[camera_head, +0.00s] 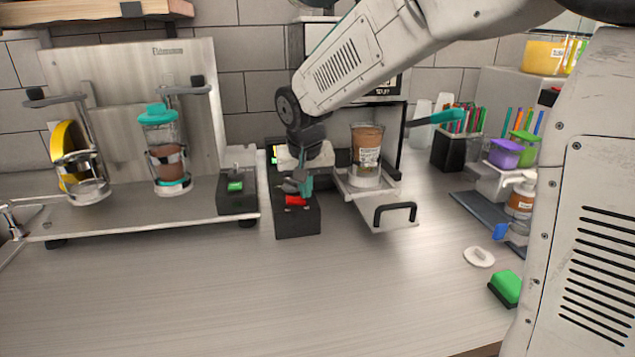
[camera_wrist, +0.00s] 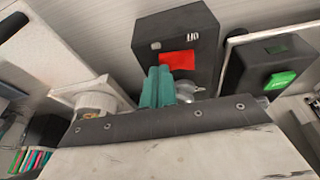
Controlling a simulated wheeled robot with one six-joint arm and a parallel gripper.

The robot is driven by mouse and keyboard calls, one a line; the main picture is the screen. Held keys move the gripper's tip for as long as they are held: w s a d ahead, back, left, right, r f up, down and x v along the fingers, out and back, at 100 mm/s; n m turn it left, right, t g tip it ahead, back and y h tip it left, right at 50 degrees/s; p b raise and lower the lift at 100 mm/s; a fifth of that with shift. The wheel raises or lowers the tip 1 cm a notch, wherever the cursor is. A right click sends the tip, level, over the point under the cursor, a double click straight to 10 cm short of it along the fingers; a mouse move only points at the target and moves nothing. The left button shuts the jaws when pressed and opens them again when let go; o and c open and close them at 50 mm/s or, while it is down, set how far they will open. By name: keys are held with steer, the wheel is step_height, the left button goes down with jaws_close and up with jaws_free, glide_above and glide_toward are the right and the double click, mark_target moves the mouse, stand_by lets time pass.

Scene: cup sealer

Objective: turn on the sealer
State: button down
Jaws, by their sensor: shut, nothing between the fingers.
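The sealer (camera_head: 395,118) stands at the back, partly hidden by my arm. Its tray (camera_head: 368,214) is pulled out toward the front and has a black handle. A clear cup (camera_head: 367,145) with brown contents stands upright on the tray. A black box (camera_head: 298,222) with a red switch (camera_head: 296,200) is left of the tray. The red switch also shows in the wrist view (camera_wrist: 178,61). My gripper (camera_head: 305,190) is shut and empty, its teal fingers pointing down at the switch. In the wrist view, the fingertips (camera_wrist: 158,70) partly overlap the switch; contact cannot be told.
A shaker machine (camera_head: 130,80) stands left, with a teal-lidded cup (camera_head: 160,135) and a green switch (camera_head: 236,186). At right are a white lid (camera_head: 479,256), a green sponge (camera_head: 506,287) and a pump bottle (camera_head: 521,200). The front counter is clear.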

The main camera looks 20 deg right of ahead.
mark_target(296, 202)
steer(key=shift+a+r, duration=0.2)
steer(key=shift+a, duration=0.8)
step_height(296, 202, up, 5)
steer(key=shift+w+a+f, duration=0.1)
steer(key=shift+a+f, duration=0.05)
steer(key=d+v, duration=0.1)
steer(key=v, duration=0.8)
steer(key=shift+s+d, duration=0.3)
steer(key=shift+d, duration=0.1)
